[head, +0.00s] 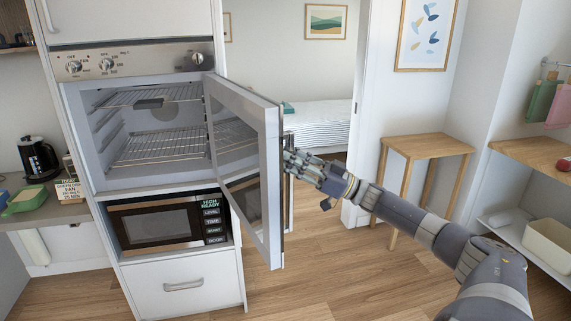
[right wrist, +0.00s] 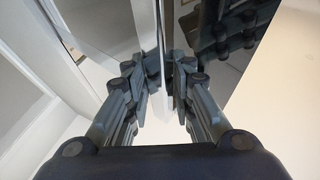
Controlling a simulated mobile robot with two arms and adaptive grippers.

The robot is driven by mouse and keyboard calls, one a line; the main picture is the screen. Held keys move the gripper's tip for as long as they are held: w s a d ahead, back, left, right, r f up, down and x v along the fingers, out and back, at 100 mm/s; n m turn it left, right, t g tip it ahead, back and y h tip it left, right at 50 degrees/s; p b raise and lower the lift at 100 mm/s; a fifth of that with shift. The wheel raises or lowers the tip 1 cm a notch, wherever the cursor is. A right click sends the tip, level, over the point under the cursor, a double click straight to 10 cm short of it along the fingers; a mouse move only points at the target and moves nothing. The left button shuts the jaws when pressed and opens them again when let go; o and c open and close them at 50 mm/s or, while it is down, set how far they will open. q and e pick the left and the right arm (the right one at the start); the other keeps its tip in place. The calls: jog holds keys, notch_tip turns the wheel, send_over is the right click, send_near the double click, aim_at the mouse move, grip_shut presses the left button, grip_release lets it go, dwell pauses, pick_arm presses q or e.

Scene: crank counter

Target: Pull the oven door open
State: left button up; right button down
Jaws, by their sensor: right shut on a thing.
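The oven door (head: 243,150) is swung open on the right side of the oven (head: 155,125), showing the wire racks inside. The door stands out toward me, and its handle runs along the outer face, mostly hidden behind the door edge. My right gripper (head: 292,163) reaches in from the right and is at that handle. In the right wrist view the gripper's fingers (right wrist: 165,80) are closed around the handle bar (right wrist: 163,35). My left gripper is in neither view.
A microwave (head: 160,225) sits below the oven, above a white drawer (head: 185,287). A small wooden table (head: 428,146) stands behind my right arm. A wooden bench (head: 540,152) is at the right wall. The wooden floor before the cabinet is clear.

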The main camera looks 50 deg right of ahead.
jog(key=shift+d+r, duration=0.1)
jog(key=shift+r, duration=0.1)
jog(key=c, duration=1.4)
grip_release()
jog(key=shift+w, duration=0.1)
jog(key=shift+c, duration=0.2)
jog(key=v, duration=1.1)
jog(key=shift+s+f, duration=0.25)
jog(key=shift+f, duration=0.05)
jog(key=shift+d, duration=0.1)
